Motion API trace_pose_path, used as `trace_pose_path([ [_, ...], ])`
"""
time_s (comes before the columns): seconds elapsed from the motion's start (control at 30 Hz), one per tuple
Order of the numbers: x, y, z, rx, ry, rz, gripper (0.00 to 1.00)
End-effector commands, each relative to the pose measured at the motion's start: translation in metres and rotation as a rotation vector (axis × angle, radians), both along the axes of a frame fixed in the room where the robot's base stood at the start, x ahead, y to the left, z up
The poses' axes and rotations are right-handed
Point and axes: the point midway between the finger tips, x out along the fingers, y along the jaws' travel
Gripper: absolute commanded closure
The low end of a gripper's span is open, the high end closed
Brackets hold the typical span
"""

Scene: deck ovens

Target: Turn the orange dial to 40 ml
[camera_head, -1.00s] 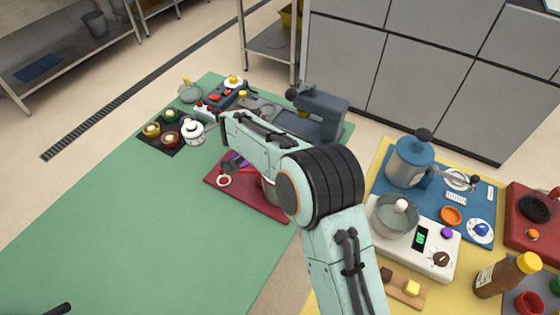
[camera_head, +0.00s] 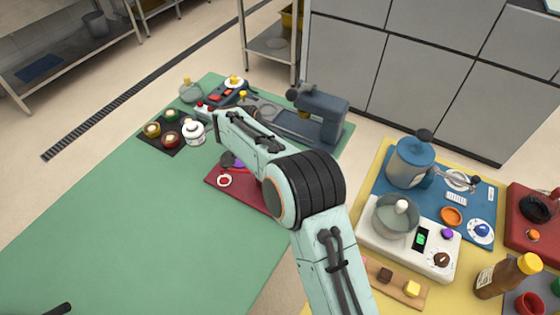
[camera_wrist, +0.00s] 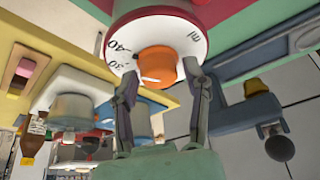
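The orange dial (camera_wrist: 157,65) is a round knob on a white face (camera_wrist: 118,50) that carries the black marks 40, 30 and ml. It is close to my gripper in the wrist view. I cannot make out a pointer on the dial. My gripper (camera_wrist: 160,78) has its two fingers apart, one on each side of the dial. Gaps show between the fingers and the knob, so it looks open around the dial without gripping it. In the head view my arm hides both the gripper and this dial.
In the head view, a dark red mat (camera_head: 240,197) lies partly under my arm. A blue-grey machine (camera_head: 322,115) stands behind it. The green table (camera_head: 130,230) is clear at left.

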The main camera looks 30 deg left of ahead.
Motion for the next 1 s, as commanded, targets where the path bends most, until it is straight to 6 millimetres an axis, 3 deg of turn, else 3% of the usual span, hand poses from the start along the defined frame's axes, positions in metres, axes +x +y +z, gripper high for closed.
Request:
trace_pose_path([
  [0.43, -0.003, 0.002, 0.009, 0.0, -0.001, 0.0, 0.34],
  [0.8, -0.03, 0.015, 0.081, 0.003, -0.004, 0.001, 0.34],
  [1.0, -0.04, 0.019, 0.107, 0.0, -0.001, -0.001, 0.34],
])
